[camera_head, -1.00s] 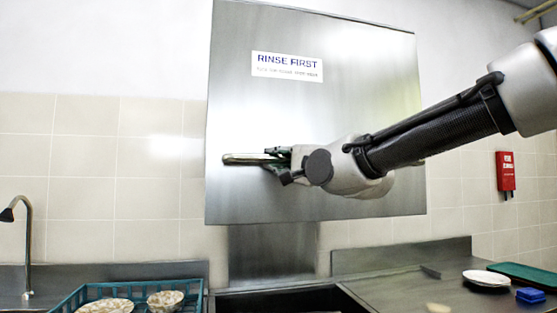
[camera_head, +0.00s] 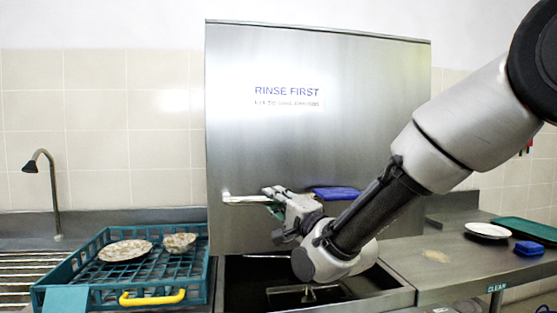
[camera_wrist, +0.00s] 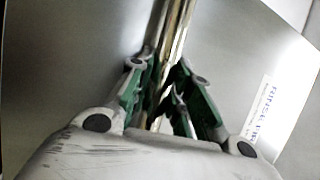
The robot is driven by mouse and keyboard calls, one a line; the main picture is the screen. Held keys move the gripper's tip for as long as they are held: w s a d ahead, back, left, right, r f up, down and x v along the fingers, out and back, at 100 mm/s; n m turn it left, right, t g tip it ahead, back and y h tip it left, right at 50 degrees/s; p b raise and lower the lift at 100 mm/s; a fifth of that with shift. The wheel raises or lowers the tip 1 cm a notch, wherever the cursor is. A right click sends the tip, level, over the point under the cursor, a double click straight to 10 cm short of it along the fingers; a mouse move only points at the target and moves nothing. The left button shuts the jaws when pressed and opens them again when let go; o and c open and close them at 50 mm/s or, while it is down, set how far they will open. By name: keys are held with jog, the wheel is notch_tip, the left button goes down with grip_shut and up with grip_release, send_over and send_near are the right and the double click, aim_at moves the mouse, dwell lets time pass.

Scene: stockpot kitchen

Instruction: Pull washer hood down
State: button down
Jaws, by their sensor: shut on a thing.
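The washer hood (camera_head: 225,120) is a big upright stainless box with a "RINSE FIRST" label (camera_head: 287,97). Its lower edge is hidden partly by my arm and reaches down near the dark basin (camera_head: 250,290). A pale metal bar handle (camera_head: 243,199) runs across its lower front. My gripper (camera_head: 273,198) is shut on the handle near its left part. In the wrist view, the green-padded fingers of my gripper (camera_wrist: 160,88) stand on both sides of the shiny handle (camera_wrist: 176,35). The hood face fills the background there.
A tap (camera_head: 45,180) is farther left. The right counter (camera_head: 420,262) holds a white plate (camera_head: 487,230), a blue block (camera_head: 529,247) and a green tray (camera_head: 528,229).

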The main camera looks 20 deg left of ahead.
notch_tip(320, 180, down, 20)
jog(key=shift+r, duration=0.2)
jog(key=shift+f, duration=0.1)
jog(key=c, duration=1.4)
grip_release()
jog(key=shift+f, duration=0.1)
jog(key=shift+o, duration=0.5)
jog(key=v, duration=1.2)
